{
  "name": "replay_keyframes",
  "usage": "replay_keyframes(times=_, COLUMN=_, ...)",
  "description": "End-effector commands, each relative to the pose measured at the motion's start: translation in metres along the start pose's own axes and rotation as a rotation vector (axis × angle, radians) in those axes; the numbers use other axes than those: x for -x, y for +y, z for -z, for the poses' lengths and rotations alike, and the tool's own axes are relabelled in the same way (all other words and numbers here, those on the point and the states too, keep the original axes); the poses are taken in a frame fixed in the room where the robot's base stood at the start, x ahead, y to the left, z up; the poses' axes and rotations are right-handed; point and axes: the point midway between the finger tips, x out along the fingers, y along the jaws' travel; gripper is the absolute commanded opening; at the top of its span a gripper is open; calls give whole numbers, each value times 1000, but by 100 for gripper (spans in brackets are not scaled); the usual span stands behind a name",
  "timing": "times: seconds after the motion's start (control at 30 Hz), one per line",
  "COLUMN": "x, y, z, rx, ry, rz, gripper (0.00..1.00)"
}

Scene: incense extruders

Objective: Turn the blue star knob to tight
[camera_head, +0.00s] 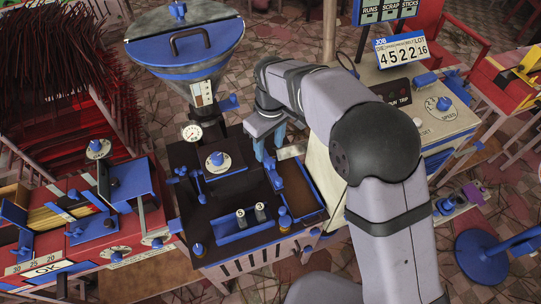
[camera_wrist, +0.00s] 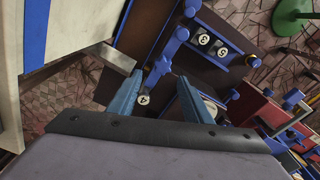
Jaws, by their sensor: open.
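Several blue knobs show, and I cannot tell for certain which is the star knob. A small lobed blue knob (camera_head: 181,172) sits at that machine's left side. My gripper (camera_head: 268,150) hangs over the machine, right of the dial, its fingers pointing down. In the wrist view, its blue fingers (camera_wrist: 160,78) are apart, with nothing clasped between them. A disc marked 4 (camera_wrist: 143,100) on a blue bracket (camera_wrist: 157,73) shows beyond the fingers, near the left one; contact cannot be told.
A blue tray (camera_head: 222,235) holds discs marked 3 and 5. A hopper with a blue lid (camera_head: 215,55) stands behind. A brown tray (camera_head: 305,190) lies right of the bracket. A control box (camera_head: 400,75) stands right, and a red bench (camera_head: 90,235) left.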

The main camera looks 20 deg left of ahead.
Motion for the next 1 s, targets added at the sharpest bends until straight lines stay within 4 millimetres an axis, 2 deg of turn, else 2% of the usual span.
replay_keyframes(times=0.03, x=16, y=5, z=12, rx=57, ry=20, rz=-8, gripper=45)
replay_keyframes(times=0.1, x=26, y=6, z=14, rx=150, ry=15, rz=-7, gripper=45)
replay_keyframes(times=0.3, x=27, y=-1, z=-4, rx=338, ry=-50, rz=30, gripper=45)
replay_keyframes(times=0.57, x=27, y=-1, z=-5, rx=412, ry=-54, rz=35, gripper=45)
replay_keyframes(times=0.77, x=17, y=-2, z=-6, rx=410, ry=-56, rz=36, gripper=45)
replay_keyframes(times=1.0, x=-12, y=-2, z=-8, rx=409, ry=-57, rz=37, gripper=45)
